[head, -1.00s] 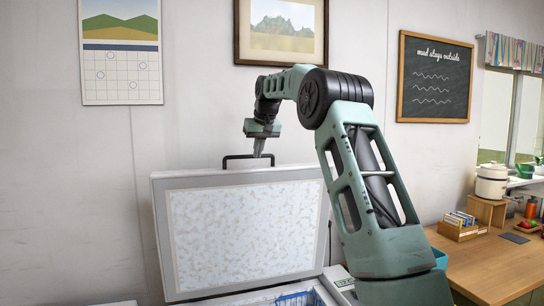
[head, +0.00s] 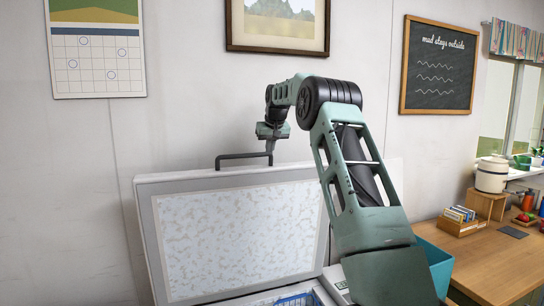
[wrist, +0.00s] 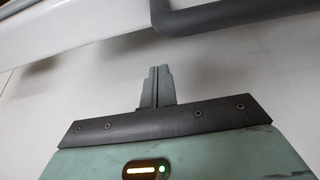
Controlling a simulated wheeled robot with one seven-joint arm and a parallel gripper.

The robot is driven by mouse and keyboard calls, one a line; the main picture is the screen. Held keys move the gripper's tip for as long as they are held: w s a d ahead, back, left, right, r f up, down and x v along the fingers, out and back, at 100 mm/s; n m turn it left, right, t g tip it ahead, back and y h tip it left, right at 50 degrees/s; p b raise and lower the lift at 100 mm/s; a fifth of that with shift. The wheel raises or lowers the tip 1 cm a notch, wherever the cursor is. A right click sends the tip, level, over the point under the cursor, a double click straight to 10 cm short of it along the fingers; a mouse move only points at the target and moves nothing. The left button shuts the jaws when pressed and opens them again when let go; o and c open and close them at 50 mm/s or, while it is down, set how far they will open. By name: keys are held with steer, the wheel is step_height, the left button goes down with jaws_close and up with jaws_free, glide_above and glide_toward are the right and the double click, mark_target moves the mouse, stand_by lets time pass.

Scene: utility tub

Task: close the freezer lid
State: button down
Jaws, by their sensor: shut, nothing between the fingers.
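The freezer lid (head: 238,243) stands open and raised, its frosted inner panel facing me in the head view. A dark handle (head: 243,156) sticks up from its top edge; in the wrist view the handle (wrist: 240,12) crosses the upper right. My gripper (head: 270,158) is at the right end of the handle, fingers pointing down. In the wrist view my gripper (wrist: 155,85) has its fingers together with nothing between them, in front of a pale surface and apart from the handle in that picture. I cannot tell whether it touches the lid.
The freezer's opening with a blue basket (head: 298,299) shows at the bottom edge. A wooden counter (head: 485,265) with a card box (head: 458,221) and a white pot (head: 491,175) stands at the right. A teal bin (head: 435,262) is beside my arm. The wall is close behind the lid.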

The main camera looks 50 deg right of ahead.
mark_target(272, 159)
steer(key=shift+s+a+f+p, duration=0.35)
steer(key=shift+s+f+p, duration=0.25)
steer(key=shift+f, duration=0.15)
steer(key=shift+s+a+f+p, duration=0.35)
steer(key=shift+s+f+p, duration=0.15)
steer(key=shift+f, duration=0.3)
steer(key=shift+s, duration=0.1)
